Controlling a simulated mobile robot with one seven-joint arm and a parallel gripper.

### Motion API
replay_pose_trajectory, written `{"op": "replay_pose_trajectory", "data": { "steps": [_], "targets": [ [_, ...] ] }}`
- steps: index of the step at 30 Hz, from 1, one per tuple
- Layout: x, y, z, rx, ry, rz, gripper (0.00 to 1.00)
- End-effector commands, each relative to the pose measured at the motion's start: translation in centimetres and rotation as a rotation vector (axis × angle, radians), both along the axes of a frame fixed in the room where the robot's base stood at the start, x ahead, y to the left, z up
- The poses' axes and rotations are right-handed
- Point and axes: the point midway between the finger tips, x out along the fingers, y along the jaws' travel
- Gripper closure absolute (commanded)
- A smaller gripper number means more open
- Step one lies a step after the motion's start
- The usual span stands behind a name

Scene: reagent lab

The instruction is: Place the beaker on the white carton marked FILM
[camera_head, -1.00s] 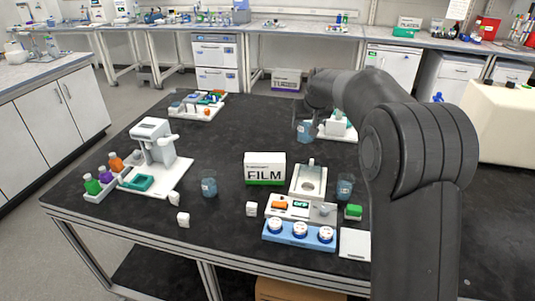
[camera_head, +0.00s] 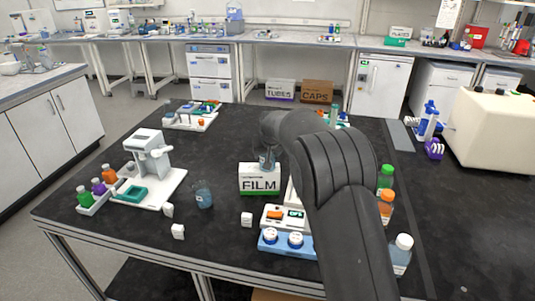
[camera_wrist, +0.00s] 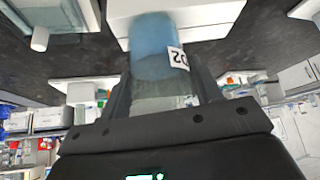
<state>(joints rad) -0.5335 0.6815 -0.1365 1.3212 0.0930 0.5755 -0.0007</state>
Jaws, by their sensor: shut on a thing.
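The white carton marked FILM (camera_head: 259,182) stands on the dark table, with a green band along its bottom. My gripper (camera_head: 267,152) is over the carton, shut on a blue-tinted beaker (camera_head: 267,161). In the wrist view the held beaker (camera_wrist: 155,50) sits between both fingers, with a white label reading 02, and a white box surface (camera_wrist: 205,14) lies beyond its end. I cannot tell whether the beaker touches the carton's top. A second bluish beaker (camera_head: 203,195) stands on the table left of the carton.
A white stand device (camera_head: 150,165) and colored bottles (camera_head: 97,188) are at left. A scale (camera_head: 283,216) and blue rack (camera_head: 285,244) stand in front of the carton, partly hidden by my arm. Bottles (camera_head: 385,195) stand right of my arm.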

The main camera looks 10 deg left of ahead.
Motion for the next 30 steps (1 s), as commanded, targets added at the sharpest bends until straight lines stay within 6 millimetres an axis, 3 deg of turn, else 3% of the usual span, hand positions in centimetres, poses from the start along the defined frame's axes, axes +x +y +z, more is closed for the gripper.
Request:
{"op": "replay_pose_trajectory", "data": {
  "steps": [10, 11, 18, 30],
  "targets": [
    [0.0, 0.0, -0.3, 0.001, -0.002, 0.0, 0.74],
    [0.0, 0.0, -0.4, 0.001, -0.002, 0.0, 0.41],
    [0.0, 0.0, -0.4, 0.002, -0.002, 0.001, 0.21],
    [-0.3, -0.1, 0.6, 0.002, -0.002, 0.001, 0.2]
  ]
}}
